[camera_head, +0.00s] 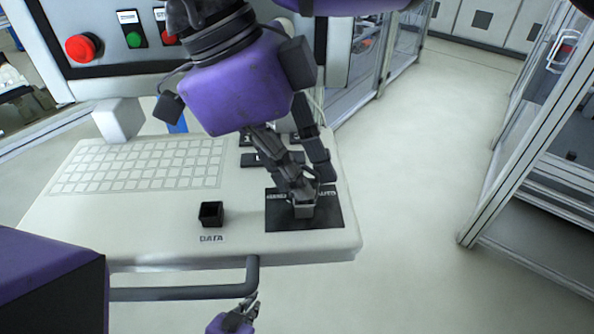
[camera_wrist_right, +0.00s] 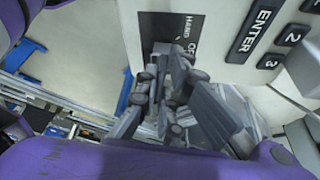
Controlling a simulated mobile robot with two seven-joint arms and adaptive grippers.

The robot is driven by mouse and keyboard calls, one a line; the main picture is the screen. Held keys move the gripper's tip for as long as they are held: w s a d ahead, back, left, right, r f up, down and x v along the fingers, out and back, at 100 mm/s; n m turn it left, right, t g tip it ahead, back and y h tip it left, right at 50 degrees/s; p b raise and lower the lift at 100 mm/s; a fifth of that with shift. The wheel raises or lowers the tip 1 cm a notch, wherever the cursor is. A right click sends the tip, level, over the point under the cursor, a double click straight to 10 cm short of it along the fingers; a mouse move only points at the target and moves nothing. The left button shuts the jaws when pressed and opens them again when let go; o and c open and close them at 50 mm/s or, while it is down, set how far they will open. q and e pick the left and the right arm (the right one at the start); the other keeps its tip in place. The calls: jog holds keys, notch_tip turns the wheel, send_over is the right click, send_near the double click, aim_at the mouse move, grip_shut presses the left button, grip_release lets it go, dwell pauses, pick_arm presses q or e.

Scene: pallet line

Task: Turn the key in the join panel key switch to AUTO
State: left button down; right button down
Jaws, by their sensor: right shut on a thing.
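The key switch plate (camera_head: 285,218) is a black square at the right front corner of the pale panel; the word AUTO shows at its right. The plate also shows in the right wrist view (camera_wrist_right: 152,28), with HAND and part of another word legible. My right gripper (camera_head: 304,188) reaches down onto the grey switch body (camera_head: 304,210) and is shut on the key, which its fingers hide. In the right wrist view its fingers (camera_wrist_right: 168,85) meet at the switch. I cannot tell which position the key points to. My left gripper (camera_head: 248,308) hangs below the panel's front edge, away from the switch.
A black open socket (camera_head: 211,213) above a DATA label stands left of the plate. A pale keypad (camera_head: 140,165) lies further left. A red button (camera_head: 83,47) and a green button (camera_head: 134,39) are on the upright panel behind. A dark rail (camera_head: 190,292) runs below the front edge.

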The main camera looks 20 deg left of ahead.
jog(key=shift+r+m+g, duration=0.1)
jog(key=shift+m+g, duration=0.2)
jog(key=shift+m, duration=0.5)
jog(key=shift+w+m+g, duration=0.15)
jog(key=shift+m+g, duration=0.25)
jog(key=shift+m, duration=0.6)
jog(key=m+g, duration=0.1)
jog(key=m, duration=0.2)
jog(key=shift+w+d+m, duration=0.1)
jog(key=shift+m, duration=0.3)
pick_arm(q)
jog(key=shift+w+r, duration=0.35)
jog(key=shift+r, duration=0.2)
pick_arm(e)
jog(key=c, duration=1.8)
grip_release()
jog(key=o, duration=0.5)
jog(key=shift+c, duration=0.2)
jog(key=shift+r, duration=3.45)
